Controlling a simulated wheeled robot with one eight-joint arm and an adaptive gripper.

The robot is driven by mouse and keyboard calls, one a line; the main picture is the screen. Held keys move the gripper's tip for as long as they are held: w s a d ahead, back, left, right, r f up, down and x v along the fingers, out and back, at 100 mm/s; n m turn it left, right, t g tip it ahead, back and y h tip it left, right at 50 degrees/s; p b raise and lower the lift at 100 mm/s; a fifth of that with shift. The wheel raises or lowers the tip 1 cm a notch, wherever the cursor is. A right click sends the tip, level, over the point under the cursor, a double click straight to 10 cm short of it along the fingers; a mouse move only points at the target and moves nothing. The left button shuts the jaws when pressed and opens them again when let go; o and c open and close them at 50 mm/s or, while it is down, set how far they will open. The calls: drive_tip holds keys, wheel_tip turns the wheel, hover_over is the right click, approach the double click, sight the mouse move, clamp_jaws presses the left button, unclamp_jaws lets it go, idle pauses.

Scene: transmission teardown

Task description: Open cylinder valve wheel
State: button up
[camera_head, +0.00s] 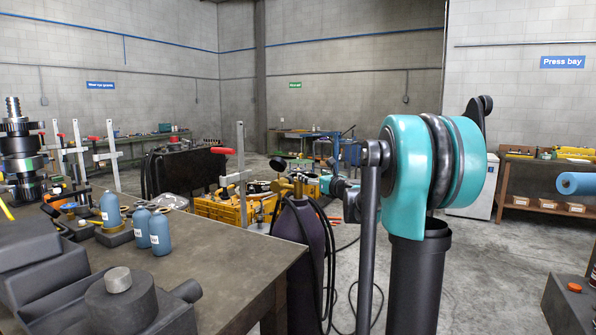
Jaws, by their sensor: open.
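A dark purple gas cylinder (307,250) stands upright beside the workbench's right end. A brass-coloured valve (297,187) sits on its top. A small dark round part (278,164), seemingly the valve wheel, shows at the upper left of the valve. My teal arm comes in from the right, and my gripper (332,184) is just right of the valve at about its height. It is small and partly hidden by my own arm links. It is open, and nothing shows between its fingers. I cannot tell whether it touches the valve.
Black hoses (324,265) hang down the cylinder's right side to the floor. The workbench (215,265) at left carries blue bottles (159,233) and dark metal parts. Open concrete floor lies at right.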

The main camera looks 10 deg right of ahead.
sight(298, 168)
drive_tip(key=x, duration=1.2)
drive_tip(key=shift+a, duration=0.1)
drive_tip(key=shift+c, duration=0.2)
drive_tip(key=c, duration=1.1)
drive_tip(key=shift+c, duration=0.2)
